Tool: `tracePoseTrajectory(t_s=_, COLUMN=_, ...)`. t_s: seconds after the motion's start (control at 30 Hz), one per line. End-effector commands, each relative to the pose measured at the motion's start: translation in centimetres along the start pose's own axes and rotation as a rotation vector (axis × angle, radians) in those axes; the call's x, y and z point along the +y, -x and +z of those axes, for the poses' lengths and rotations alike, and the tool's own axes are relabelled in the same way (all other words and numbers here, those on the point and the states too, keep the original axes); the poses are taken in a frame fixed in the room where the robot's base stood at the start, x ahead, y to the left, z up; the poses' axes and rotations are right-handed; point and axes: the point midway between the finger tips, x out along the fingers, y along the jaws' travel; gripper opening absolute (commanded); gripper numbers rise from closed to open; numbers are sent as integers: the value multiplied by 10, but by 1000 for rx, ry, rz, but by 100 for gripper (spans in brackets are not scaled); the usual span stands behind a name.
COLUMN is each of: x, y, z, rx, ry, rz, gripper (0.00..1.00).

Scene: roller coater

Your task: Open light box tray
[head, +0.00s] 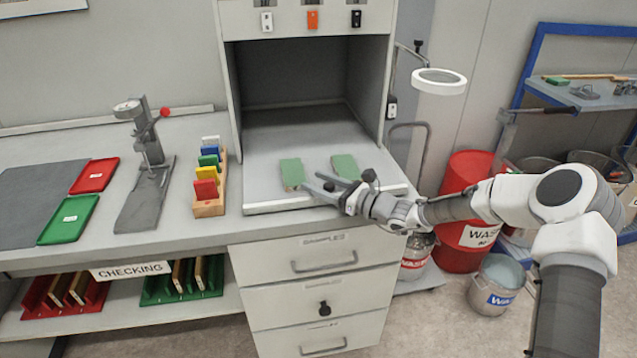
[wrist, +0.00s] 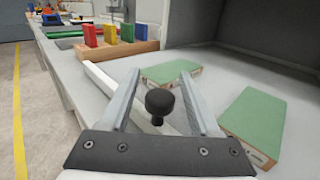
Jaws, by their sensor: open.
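The light box (head: 228,85) stands on the bench with its front open. Its pale tray (head: 262,203) has a white front edge, also in the wrist view (wrist: 108,93). This edge sits forward of the box's side walls; I cannot tell whether the tray is pulled out. Two green-topped blocks (head: 291,172) (head: 345,166) lie on the tray. A round black knob (wrist: 160,102) shows between my fingers in the wrist view, at the tray's front edge. My gripper (head: 313,183) is open at that edge, its fingers (wrist: 160,76) on either side of the knob; contact cannot be told.
A rack of coloured blocks (head: 208,207) stands left of the tray, with a gauge stand (head: 145,170) and trays (head: 68,220) beyond. Drawers (head: 322,255) are below. A ring lamp (head: 438,83) and red waste bin (head: 462,178) stand right.

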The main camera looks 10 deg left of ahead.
Motion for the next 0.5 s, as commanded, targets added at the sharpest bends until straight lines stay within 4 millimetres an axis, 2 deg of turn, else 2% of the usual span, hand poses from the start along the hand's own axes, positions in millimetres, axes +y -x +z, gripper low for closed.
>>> tracePoseTrajectory(t_s=0.33, x=0, y=4, z=1, rx=-1, ry=0, rz=0, gripper=63)
tracePoseTrajectory(t_s=0.5, x=-1, y=28, z=1, rx=1, ry=0, rz=-3, gripper=63)
